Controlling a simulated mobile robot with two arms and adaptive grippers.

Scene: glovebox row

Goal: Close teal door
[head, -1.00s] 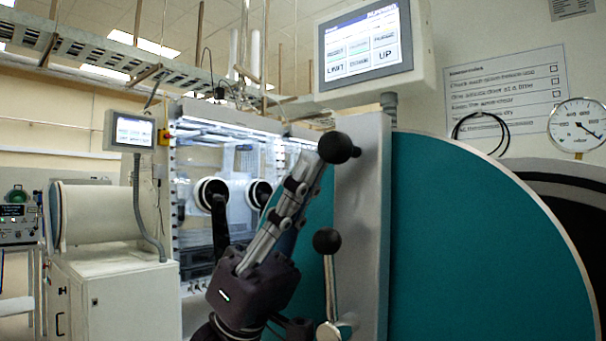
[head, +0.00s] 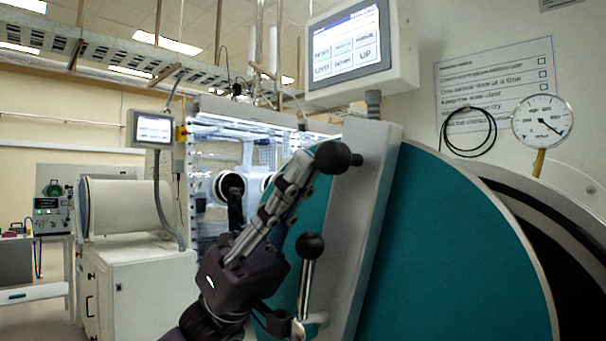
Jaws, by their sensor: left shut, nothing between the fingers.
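The teal door (head: 445,245) is a large round disc in the head view, crossed by a grey upright bar (head: 365,220). A dark opening (head: 585,262) shows past its right edge, so the door stands ajar. A black ball knob (head: 333,157) sits at the upper part of the bar, and a lever with a second black knob (head: 310,246) stands lower. My left gripper (head: 303,168) is shut and empty, pointing up and right in front of the door's left part. Its tips are beside or over the upper knob; I cannot tell if they touch. My right gripper is not in view.
A touch screen (head: 348,45) stands above the door. A pressure gauge (head: 541,121) and a black cable loop (head: 468,132) are on the wall at right. A lit glovebox (head: 205,150) and a white cabinet (head: 140,285) stand behind at left. Some floor shows at far left.

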